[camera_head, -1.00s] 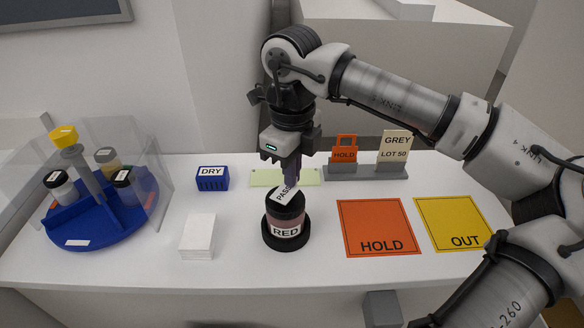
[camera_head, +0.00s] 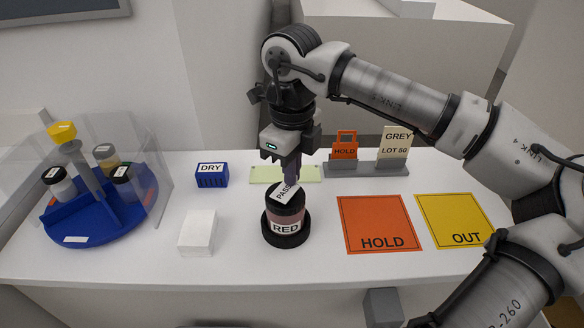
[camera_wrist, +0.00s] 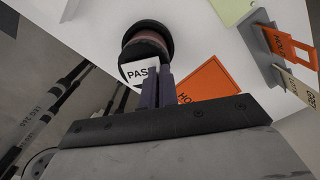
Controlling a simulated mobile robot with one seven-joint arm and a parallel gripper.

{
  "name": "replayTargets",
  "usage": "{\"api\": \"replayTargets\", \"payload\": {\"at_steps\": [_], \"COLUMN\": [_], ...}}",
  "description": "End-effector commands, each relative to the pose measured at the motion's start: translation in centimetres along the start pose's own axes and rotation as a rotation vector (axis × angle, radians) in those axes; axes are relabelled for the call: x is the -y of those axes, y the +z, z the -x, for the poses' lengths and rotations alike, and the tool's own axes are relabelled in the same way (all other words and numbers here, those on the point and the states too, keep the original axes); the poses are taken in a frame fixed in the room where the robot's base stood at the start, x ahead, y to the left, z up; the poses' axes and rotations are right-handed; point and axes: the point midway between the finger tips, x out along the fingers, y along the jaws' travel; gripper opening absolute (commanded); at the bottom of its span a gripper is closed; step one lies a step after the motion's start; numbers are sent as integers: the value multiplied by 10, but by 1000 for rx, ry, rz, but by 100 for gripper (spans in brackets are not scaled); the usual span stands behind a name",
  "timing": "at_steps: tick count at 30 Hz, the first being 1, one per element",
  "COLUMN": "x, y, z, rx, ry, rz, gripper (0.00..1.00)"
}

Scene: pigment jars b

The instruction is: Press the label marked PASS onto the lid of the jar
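The jar marked RED (camera_head: 286,228) stands upright in a black round base (camera_head: 287,241) on the white table, with its dark lid (camera_head: 284,209) upward. My gripper (camera_head: 291,180) is directly above the lid, pointing down, its fingers shut on the white PASS label (camera_head: 283,191). The label hangs tilted at the lid's far side and overlaps it in the picture; I cannot tell whether it touches. In the wrist view the label (camera_wrist: 137,71) sits at the fingertips (camera_wrist: 155,84), covering part of the dark jar (camera_wrist: 148,45).
An orange HOLD mat (camera_head: 378,222) and a yellow OUT mat (camera_head: 455,221) lie right. A white stack (camera_head: 197,232), the blue DRY block (camera_head: 211,176) and a blue carousel (camera_head: 110,222) with jars stand left. Behind are a pale green plate (camera_head: 262,174) and a grey sign holder (camera_head: 365,169).

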Motion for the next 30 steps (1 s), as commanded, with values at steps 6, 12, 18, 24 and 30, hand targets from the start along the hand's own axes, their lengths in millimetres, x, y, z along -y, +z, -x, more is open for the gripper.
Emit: {"api": "replayTargets", "payload": {"at_steps": [6,12,18,24,30], "x": [0,0,0,0,0], "y": [0,0,0,0,0], "z": [-4,-7,-8,-8,-8], "rx": [0,0,0,-1,0], "ry": [0,0,0,0,0], "rz": [0,0,0,0,0], "gripper": [0,0,0,13,27]}}
